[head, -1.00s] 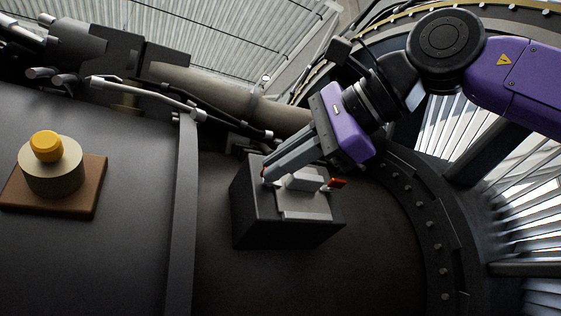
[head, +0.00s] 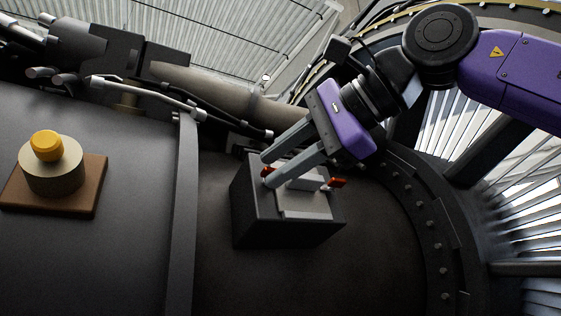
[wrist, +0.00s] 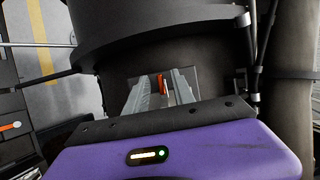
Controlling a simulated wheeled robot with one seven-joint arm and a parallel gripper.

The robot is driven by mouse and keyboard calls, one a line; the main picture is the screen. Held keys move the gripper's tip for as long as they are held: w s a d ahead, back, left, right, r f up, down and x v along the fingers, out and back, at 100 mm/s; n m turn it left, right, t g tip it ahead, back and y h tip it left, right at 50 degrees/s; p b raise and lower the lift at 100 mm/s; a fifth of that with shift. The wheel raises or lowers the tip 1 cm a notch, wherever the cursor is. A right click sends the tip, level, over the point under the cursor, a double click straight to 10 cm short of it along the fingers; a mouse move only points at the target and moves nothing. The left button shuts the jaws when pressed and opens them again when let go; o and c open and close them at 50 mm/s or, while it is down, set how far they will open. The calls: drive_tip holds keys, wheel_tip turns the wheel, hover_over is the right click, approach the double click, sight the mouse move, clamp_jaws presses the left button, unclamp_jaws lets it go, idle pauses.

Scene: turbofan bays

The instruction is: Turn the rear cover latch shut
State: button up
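A dark box (head: 262,222) with a light grey cover plate (head: 305,206) on top carries two small red latch handles. One red handle (head: 267,171) is at the box's far left edge; the other red handle (head: 337,183) is at its right. I cannot tell for sure which is the rear one. My gripper (head: 268,171) is open, its two grey fingers apart, with the left red handle between the tips. In the wrist view the fingers (wrist: 162,95) stand on either side of an upright red handle (wrist: 163,88), with a gap visible. Contact cannot be made out.
A yellow knob (head: 46,146) on a round beige base and brown plate stands at the left. A raised rib (head: 185,215) runs between it and the box. Pipes (head: 225,92) cross behind. A curved bolted ring (head: 420,215) lies to the right. The floor before the box is clear.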

drive_tip(key=shift+d, duration=0.15)
drive_tip(key=b+v, duration=0.2)
drive_tip(key=v, duration=0.5)
drive_tip(key=shift+s+d, duration=0.15)
drive_tip(key=shift+s, duration=0.1)
drive_tip(key=shift+r, duration=0.15)
